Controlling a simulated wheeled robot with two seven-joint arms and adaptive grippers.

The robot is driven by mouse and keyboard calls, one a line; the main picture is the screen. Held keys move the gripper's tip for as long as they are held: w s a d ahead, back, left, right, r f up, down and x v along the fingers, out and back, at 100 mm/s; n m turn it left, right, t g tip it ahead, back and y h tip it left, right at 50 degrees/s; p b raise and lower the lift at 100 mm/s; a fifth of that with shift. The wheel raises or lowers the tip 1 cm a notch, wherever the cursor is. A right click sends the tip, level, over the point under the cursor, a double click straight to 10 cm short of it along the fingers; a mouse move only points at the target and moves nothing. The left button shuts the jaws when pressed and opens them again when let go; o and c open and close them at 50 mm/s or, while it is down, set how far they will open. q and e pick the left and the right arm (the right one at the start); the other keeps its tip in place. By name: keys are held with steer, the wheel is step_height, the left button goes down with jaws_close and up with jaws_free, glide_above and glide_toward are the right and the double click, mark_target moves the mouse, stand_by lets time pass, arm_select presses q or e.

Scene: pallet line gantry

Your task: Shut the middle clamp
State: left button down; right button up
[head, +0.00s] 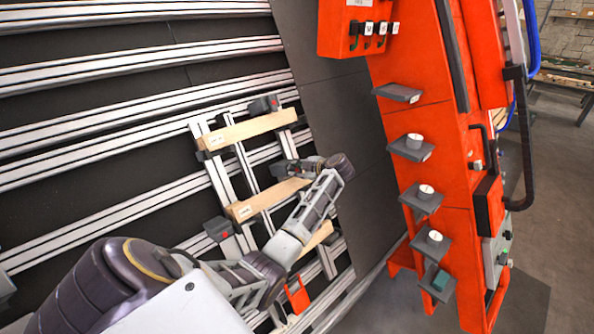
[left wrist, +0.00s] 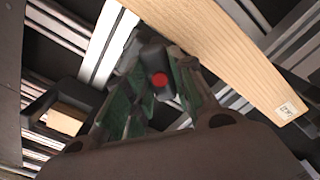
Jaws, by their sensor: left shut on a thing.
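My left gripper (head: 288,169) is at the upper edge of the middle wooden board (head: 268,199), between the upper and lower boards. In the left wrist view my left gripper (left wrist: 155,95) has its green-padded fingers on both sides of the dark block of the middle clamp (left wrist: 153,62), which has a round red end, and is shut on it. The wooden board (left wrist: 215,50) runs close beside the clamp. In the head view my gripper mostly hides this clamp, and whether it is open or shut I cannot tell. My right gripper is not in view.
Aluminium rails (head: 130,115) lie to the left. An orange stand (head: 440,150) with several small shelves rises at the right.

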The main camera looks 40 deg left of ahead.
arm_select(q)
steer(key=shift+m, duration=2.9)
steer(key=shift+f+m, duration=0.1)
steer(key=shift+m, duration=2.5)
steer(key=c, duration=1.4)
jaws_free()
steer(key=shift+o, duration=0.4)
steer(key=shift+d, duration=0.1)
